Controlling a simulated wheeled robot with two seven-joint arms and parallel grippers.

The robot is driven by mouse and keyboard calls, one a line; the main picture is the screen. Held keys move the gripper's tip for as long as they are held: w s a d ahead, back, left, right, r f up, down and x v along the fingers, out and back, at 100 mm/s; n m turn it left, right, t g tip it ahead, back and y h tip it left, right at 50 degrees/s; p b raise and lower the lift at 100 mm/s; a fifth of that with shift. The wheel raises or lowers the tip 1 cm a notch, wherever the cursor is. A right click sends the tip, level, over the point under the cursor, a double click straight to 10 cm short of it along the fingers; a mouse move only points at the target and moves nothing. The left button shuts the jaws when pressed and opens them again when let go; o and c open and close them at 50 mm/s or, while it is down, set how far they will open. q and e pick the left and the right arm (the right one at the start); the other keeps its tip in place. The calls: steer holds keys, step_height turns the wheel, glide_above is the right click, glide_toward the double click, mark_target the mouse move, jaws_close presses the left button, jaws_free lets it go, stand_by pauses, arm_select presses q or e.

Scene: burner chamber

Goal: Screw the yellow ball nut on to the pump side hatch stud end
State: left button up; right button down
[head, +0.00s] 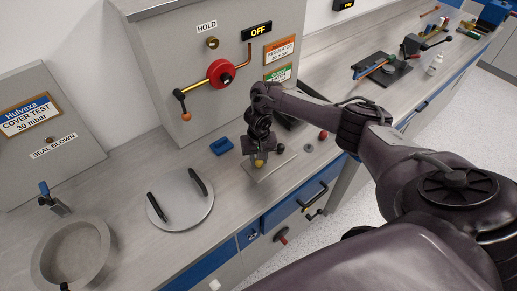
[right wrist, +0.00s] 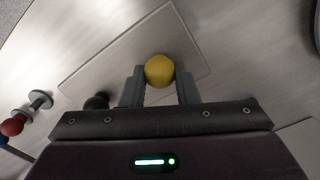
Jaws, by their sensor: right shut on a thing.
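The yellow ball nut (right wrist: 160,70) sits between the two fingertips of my right gripper (right wrist: 160,80) in the right wrist view. In the head view the right gripper (head: 258,158) points down at the flat pale tray, with the yellow ball nut (head: 259,163) showing at its tips. The gripper is shut on the ball nut. Whether the nut touches the tray is unclear. The round chamber (head: 40,262) stands at the left with a blue-handled clamp (head: 47,194) at its back. I cannot pick out the pump side hatch stud end. My left gripper is not in view.
The pale tray (right wrist: 110,72) lies under the gripper. A black ball (head: 280,148), a red ball (head: 323,135) and a grey disc (head: 308,148) are near it. A round lid (head: 180,218) with two black handles and a blue block (head: 221,146) lie left. A grey cabinet stands behind.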

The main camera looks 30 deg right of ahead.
steer(key=shift+r, duration=0.1)
steer(key=m, duration=0.8)
steer(key=shift+d, duration=0.1)
steer(key=shift+m, duration=1)
steer(key=c, duration=0.7)
jaws_free()
steer(key=shift+s, duration=0.15)
